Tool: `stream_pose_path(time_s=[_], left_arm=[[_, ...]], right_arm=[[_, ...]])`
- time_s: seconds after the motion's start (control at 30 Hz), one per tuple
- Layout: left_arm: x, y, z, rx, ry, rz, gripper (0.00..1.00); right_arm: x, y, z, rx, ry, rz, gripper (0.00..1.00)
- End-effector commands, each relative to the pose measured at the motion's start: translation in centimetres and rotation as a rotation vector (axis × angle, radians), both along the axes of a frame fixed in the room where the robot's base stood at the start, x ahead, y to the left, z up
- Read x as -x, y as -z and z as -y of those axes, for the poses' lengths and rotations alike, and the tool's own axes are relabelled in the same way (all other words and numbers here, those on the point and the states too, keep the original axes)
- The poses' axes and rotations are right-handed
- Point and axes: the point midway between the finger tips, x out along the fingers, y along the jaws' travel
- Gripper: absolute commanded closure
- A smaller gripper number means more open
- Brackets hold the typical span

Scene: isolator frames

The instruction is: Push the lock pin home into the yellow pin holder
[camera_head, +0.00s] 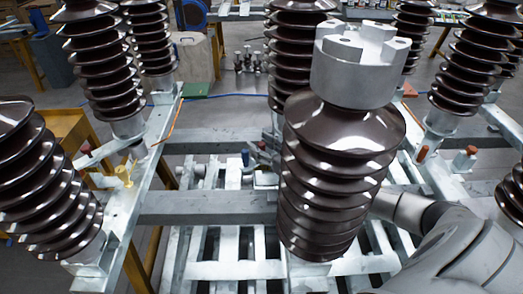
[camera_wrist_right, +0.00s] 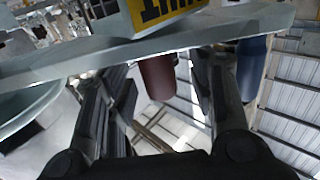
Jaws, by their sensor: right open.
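In the head view a small yellow fitting (camera_head: 124,172), which looks like the pin holder, stands on the left frame rail. My right arm comes in from the lower right and passes behind the central brown insulator (camera_head: 335,170), which hides much of its far end. In the right wrist view my right gripper (camera_wrist_right: 160,78) is open, its black fingers on either side of a dark red cylinder (camera_wrist_right: 157,76) under a grey metal plate (camera_wrist_right: 130,52). I see no finger closed on it. I cannot tell whether this cylinder is the lock pin. My left gripper is not in view.
A blue cylinder (camera_wrist_right: 251,66) is right of the fingers, and a yellow block with black markings (camera_wrist_right: 150,12) is above the plate. Tall ribbed insulators crowd both sides in the head view. Grey crossbeams (camera_head: 205,207) span the middle.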

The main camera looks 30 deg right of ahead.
Motion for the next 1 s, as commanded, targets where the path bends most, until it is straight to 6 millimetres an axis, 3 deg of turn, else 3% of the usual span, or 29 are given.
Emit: stream_pose_path(time_s=[0.1,0.5,0.77,1.0], left_arm=[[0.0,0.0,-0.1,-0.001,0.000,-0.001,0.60],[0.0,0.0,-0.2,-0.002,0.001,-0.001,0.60],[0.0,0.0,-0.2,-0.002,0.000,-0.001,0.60],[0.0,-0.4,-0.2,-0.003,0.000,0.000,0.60]], right_arm=[[0.0,0.0,0.0,0.000,0.000,0.000,0.52],[0.0,-0.1,0.0,0.000,0.000,0.002,1.00],[0.0,-0.2,0.0,0.000,0.000,0.002,1.00],[0.0,-2.0,0.0,-0.001,0.000,0.004,1.00]])
